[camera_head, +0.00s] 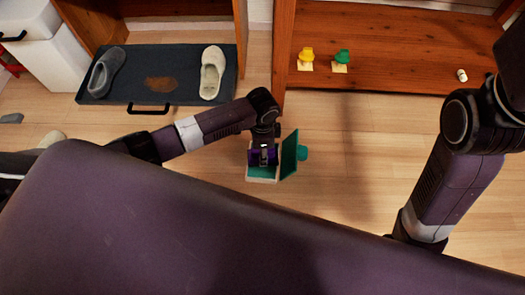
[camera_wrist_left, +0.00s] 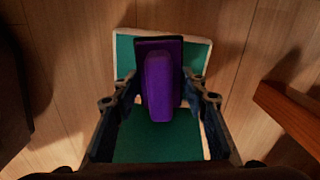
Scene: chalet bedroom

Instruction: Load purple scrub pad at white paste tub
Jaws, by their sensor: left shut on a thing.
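My left gripper (camera_head: 264,157) points down and is shut on the purple scrub pad (camera_wrist_left: 164,85), a dark-backed block with a raised purple ridge. The left wrist view shows the pad between the two fingers. Below it on the floor is a white-rimmed square tub (camera_wrist_left: 204,50) with a flat green inside; it also shows in the head view (camera_head: 262,180). The pad is over or in this tub; I cannot tell whether it touches the green. My right gripper is out of view.
A wooden shelf (camera_head: 390,75) holds yellow and green knobbed pieces and a small white cylinder (camera_head: 462,75). A dark tray (camera_head: 130,95) holds two shoes and a brown stain.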

